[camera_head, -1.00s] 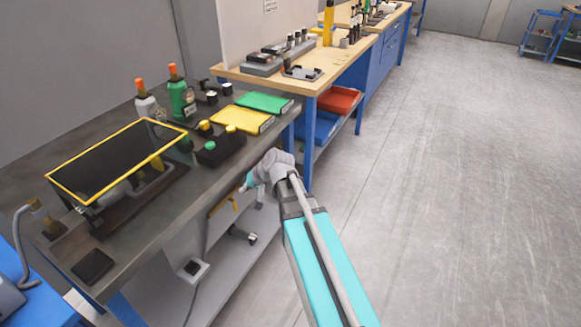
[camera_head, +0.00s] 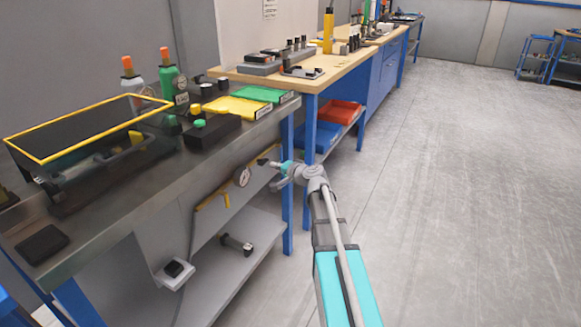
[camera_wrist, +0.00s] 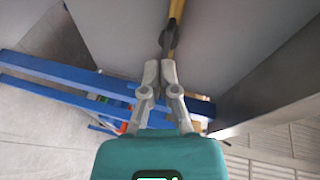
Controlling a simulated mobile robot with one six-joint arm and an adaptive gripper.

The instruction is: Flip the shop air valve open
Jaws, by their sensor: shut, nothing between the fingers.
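I take these to be parts of the shop air fitting. My gripper (camera_wrist: 167,68) is shut and empty in the wrist view. Its fingertips point at the dark end of a yellow bar (camera_wrist: 175,12). The tips are close to that end; whether they touch it I cannot tell. In the head view my gripper (camera_head: 280,171) is small, to the right of the gauge, at the bench's front side.
The metal bench (camera_head: 110,225) carries a yellow-framed dark panel (camera_head: 90,128), bottles and trays. A lower shelf (camera_head: 240,245) is below it. Blue legs (camera_head: 287,190) stand just behind my gripper. The floor (camera_head: 450,180) to the right is clear.

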